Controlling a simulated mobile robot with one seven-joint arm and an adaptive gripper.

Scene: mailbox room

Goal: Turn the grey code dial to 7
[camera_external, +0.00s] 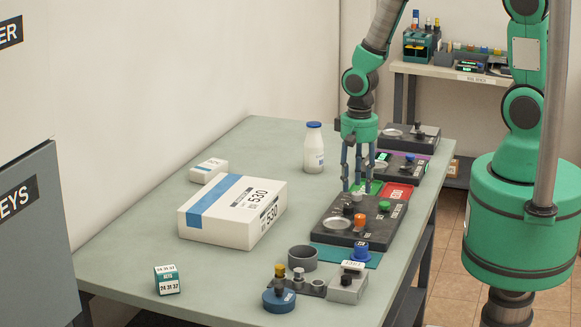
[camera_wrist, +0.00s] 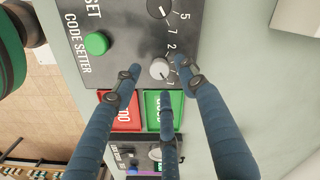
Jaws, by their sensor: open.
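The code setter (camera_external: 322,231) is a dark panel on the table, with a green button (camera_wrist: 96,43), a black dial (camera_wrist: 160,7) and the grey code dial (camera_wrist: 159,69). In the wrist view, digits including 2 show beside the grey dial; its pointer setting is too small to read surely. In the external view the grey dial (camera_external: 357,196) is partly behind my fingers. My three-fingered gripper (camera_wrist: 160,82) is open and empty, pointing down, its fingertips spread around the grey dial. I cannot tell whether any finger touches it.
A red tray (camera_external: 398,192) and a green tray lie just beyond the panel, with more dark devices (camera_external: 412,137) behind. A white carton (camera_external: 233,212) and a bottle (camera_external: 314,150) stand to the left. A blue knob (camera_external: 361,252) and a grey cup (camera_external: 302,257) stand nearer the front.

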